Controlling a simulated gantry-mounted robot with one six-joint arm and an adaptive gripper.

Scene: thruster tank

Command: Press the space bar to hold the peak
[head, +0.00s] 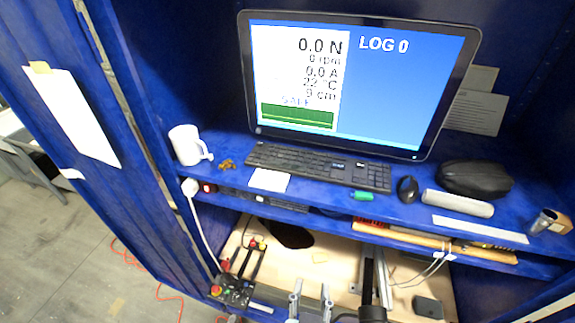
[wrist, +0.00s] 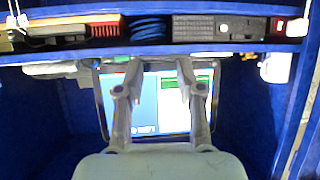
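The black keyboard (head: 320,166) lies on the blue shelf in front of the monitor. Its space bar is on the near side, but single keys are too small to make out. The monitor (head: 345,85) reads 0.0 N, 0 rpm and LOG 0, with SAFE above a green panel. My gripper (head: 311,288) is at the bottom of the head view, below and in front of the shelf, apart from the keyboard. In the wrist view, which is upside down, my gripper (wrist: 158,62) has its two fingers apart with nothing between them. The keyboard is not clear there.
On the shelf stand a white mug (head: 187,145), a white note (head: 269,180), a green block (head: 364,196), a mouse (head: 407,189) and a dark pouch (head: 474,179). The shelf's front edge (head: 330,222) lies between my gripper and the keyboard. A lower shelf holds boxes and tools.

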